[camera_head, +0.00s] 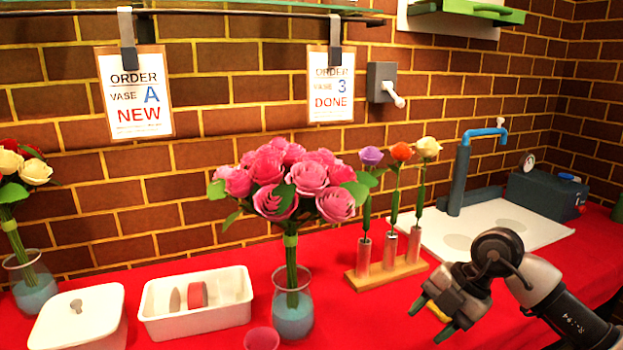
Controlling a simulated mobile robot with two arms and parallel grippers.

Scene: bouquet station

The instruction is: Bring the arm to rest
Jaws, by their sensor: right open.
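My right gripper (434,314) is at the lower right, in front of the white sink board. Its jaws are open and empty, pointing down and left over the red counter. It is apart from the flower holder and the vases. My left gripper is not in view. A bouquet of pink roses (290,185) stands upright in a glass vase (293,310) with blue water, left of my right gripper.
A wooden stand (388,278) holds a purple, an orange and a cream flower. A white bin (195,305) and a lidded box (78,318) sit left. Another flower vase (32,285) stands far left. A blue tap (463,170) rises behind. Order cards (134,92) hang above.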

